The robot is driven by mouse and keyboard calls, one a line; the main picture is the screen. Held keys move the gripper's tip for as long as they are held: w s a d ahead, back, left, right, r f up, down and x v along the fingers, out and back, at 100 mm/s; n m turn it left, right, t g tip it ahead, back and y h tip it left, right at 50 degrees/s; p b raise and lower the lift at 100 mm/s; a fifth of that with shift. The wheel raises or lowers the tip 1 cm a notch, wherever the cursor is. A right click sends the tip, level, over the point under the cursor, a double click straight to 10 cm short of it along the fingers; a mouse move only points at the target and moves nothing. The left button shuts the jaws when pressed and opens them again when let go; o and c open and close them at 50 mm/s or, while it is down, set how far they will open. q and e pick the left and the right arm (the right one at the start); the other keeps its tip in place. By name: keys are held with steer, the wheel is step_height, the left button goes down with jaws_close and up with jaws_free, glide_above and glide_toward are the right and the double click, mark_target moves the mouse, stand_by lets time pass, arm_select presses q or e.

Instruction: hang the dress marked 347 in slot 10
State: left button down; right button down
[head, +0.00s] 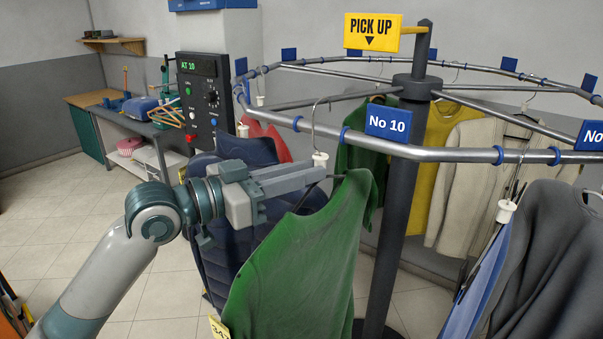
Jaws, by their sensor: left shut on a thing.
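My left gripper (318,175) is shut on the hanger of a green garment (300,262), just below the hanger's white collar (320,159). The garment hangs down from the gripper. A yellow tag (218,329) at its lower left is cut by the picture edge, so its number is not fully readable. The hanger's metal hook (314,115) rises across the front rail (405,149), between two blue clips left of the blue "No 10" sign (388,123). I cannot tell whether the hook bears on the rail. My right gripper is not in view.
A yellow "PICK UP" sign (372,33) stands above the round rack's post (401,220). The control panel (203,100) reads "AT 10". A dark padded garment (215,235) hangs close left; blue (478,285) and grey (545,265) garments hang at right.

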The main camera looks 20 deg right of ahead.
mark_target(317, 188)
arm_select(q)
steer(key=shift+f, duration=0.1)
steer(key=shift+f+b, duration=0.95)
steer(key=shift+f, duration=0.7)
stand_by(0.8)
steer(key=c, duration=1.6)
jaws_free()
steer(key=shift+f, duration=0.1)
